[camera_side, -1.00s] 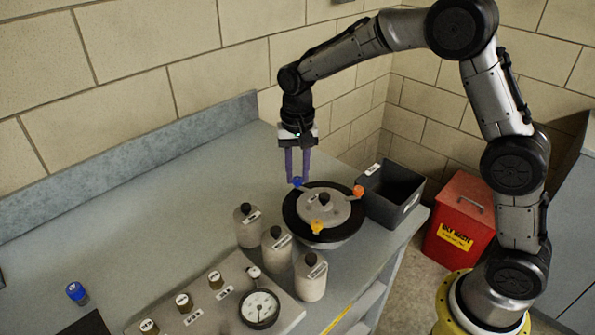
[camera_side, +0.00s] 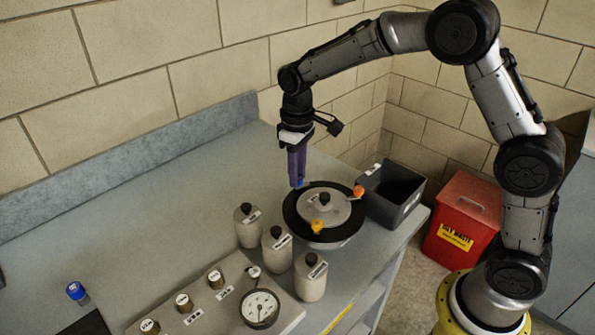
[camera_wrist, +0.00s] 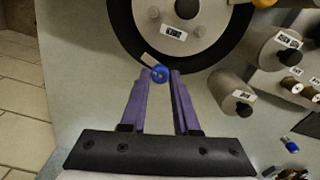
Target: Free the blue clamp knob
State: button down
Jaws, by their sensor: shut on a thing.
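The blue clamp knob (camera_wrist: 160,73) sits at the rim of a round grey lid with a black ring (camera_side: 290,211). In the side view only a little of the blue knob (camera_side: 298,183) shows below the fingertips. My gripper (camera_side: 297,180) points down over it, and its purple fingers are shut on the knob; in the wrist view the fingertips (camera_wrist: 161,74) lie on both sides of it. An orange knob (camera_side: 358,191) and a yellow knob (camera_side: 317,227) stand at other points of the lid's edge. The lid has a dark centre knob (camera_side: 324,198).
A dark open bin (camera_side: 392,193) stands right of the round lid. Several grey bottles (camera_side: 276,249) stand in front of it. A panel with a gauge (camera_side: 260,308) lies at the front, and a blue-capped vial (camera_side: 77,292) at far left. The bench's back left is clear.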

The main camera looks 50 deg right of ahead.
jog(key=shift+n, duration=1.9)
jog(key=shift+r, duration=0.1)
jog(key=c, duration=0.7)
grip_release()
jog(key=shift+o, duration=0.2)
notch_tip(320, 180, up, 14)
